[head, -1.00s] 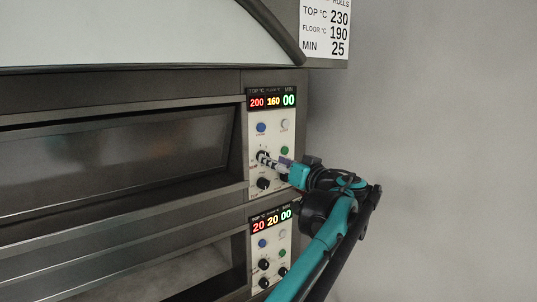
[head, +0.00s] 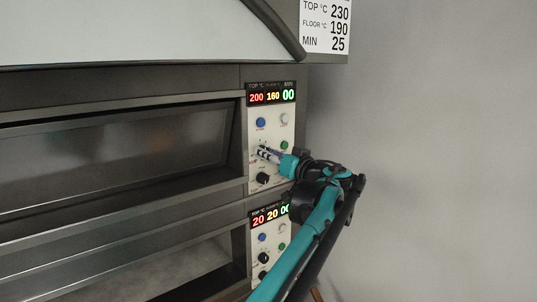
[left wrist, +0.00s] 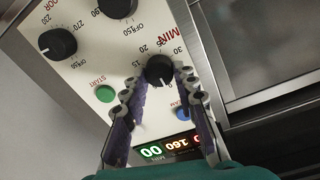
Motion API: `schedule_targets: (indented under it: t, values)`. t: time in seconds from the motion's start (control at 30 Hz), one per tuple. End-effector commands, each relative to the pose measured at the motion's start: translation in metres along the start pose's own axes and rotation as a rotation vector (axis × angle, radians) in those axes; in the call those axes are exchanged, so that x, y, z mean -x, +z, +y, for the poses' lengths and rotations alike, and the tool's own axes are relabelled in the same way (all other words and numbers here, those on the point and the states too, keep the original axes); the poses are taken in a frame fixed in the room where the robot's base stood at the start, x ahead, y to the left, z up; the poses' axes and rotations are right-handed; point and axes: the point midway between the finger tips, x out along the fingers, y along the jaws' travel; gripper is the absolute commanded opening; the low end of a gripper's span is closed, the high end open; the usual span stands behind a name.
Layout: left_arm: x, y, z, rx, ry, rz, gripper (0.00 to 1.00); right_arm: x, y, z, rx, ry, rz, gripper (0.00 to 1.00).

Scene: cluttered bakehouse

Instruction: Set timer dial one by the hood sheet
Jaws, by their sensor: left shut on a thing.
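The upper oven's control panel (head: 285,158) has a display (head: 271,97) reading 200, 160 and 00. My left gripper (head: 262,153) is at its middle-left dial and hides most of it. In the left wrist view, this black timer dial (left wrist: 159,69), marked MIN, sits between the two fingers of my left gripper (left wrist: 159,76), which is shut on it. Numbers including 15, 20 and 30 ring the dial. The hood sheet (head: 326,28) at the top right reads TOP 230, FLOOR 190, MIN 25. My right gripper is out of view.
A black dial (head: 263,179) is below the gripper; a blue button (head: 261,122) is above. A green START button (left wrist: 105,93) is close to one finger. The lower oven's panel (head: 258,275) is partly behind my arm. The grey wall at right is clear.

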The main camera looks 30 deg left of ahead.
Motion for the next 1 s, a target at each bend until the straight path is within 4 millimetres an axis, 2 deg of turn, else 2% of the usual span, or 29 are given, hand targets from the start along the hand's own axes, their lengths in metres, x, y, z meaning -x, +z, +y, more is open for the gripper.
schedule_targets:
  t: [0.37,1.0]
  values:
    - [0.0001,-0.0008,0.0007,-0.168,0.002,-0.006,0.00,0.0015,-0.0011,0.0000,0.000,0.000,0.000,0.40]
    - [0.0001,-0.0007,0.0028,-0.765,0.008,-0.028,0.00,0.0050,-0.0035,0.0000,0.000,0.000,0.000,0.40]
